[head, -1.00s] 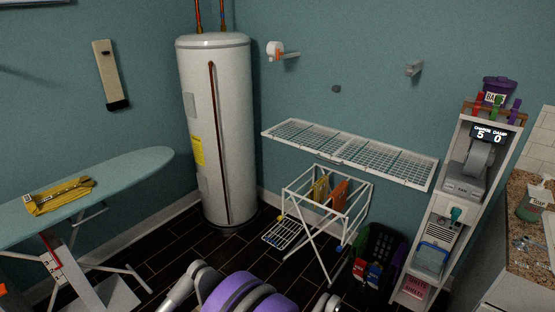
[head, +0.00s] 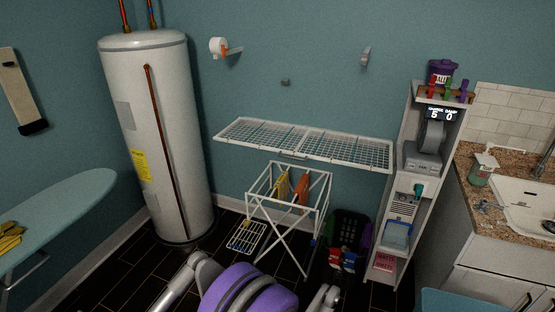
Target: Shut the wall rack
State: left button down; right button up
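The wall rack (head: 305,141) is a white wire-mesh panel in a frame. It is folded down and stands out from the teal wall, roughly level, above the drying stand. A small grey knob (head: 285,82) sits on the wall above it. A wall bracket with a white and orange part (head: 219,47) is at the upper left, and a grey bracket (head: 366,57) is at the upper right. Parts of my arms show at the bottom edge, well short of the rack. Neither of my grippers is in view.
A white drying stand (head: 290,200) with orange and yellow cloths stands below the rack. A water heater (head: 160,140) is at the left and a tall shelf unit (head: 408,180) at the right. A dark basket (head: 349,230) is on the floor. Some dark floor is clear in front.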

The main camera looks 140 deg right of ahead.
aim_at(370, 168)
jog(key=l+z, duration=2.55)
jog(key=l, duration=0.2)
jog(key=l+z, duration=0.35)
jog(key=l, duration=0.15)
jog(key=l+z, duration=0.45)
jog(key=l, duration=1.05)
jog(key=k+l+u, duration=0.1)
jog(key=l, duration=0.25)
jog(key=k, duration=0.05)
